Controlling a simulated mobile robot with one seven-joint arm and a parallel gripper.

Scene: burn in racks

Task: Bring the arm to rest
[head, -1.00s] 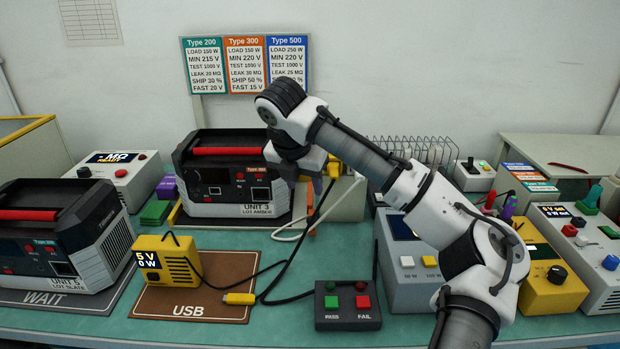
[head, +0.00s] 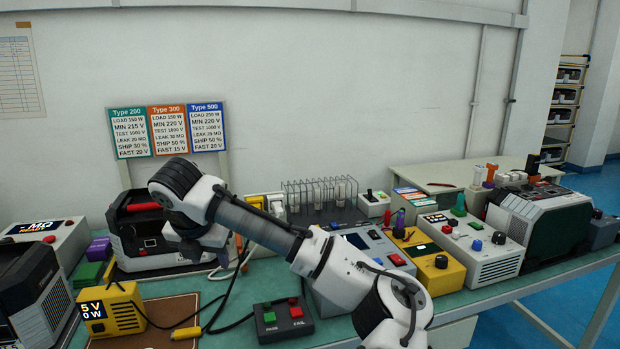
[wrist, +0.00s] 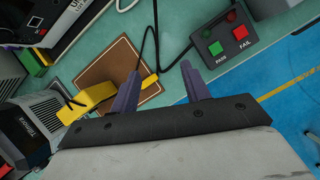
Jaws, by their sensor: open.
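My arm reaches across the bench from the lower right in the head view, with its wrist in front of the black power unit (head: 130,229) with the red handle. Beyond the fingers are the brown USB mat (wrist: 98,72), the yellow USB load box (wrist: 90,98) and the black pass/fail button box (wrist: 222,38), all apart from the fingers.
A second dark unit (head: 32,292) stands at the left. Grey (head: 365,262) and yellow (head: 432,262) instruments and a white one (head: 478,243) line the right side. A wire rack (head: 320,195) stands at the back. Blue floor (head: 520,325) lies beyond the bench's front edge.

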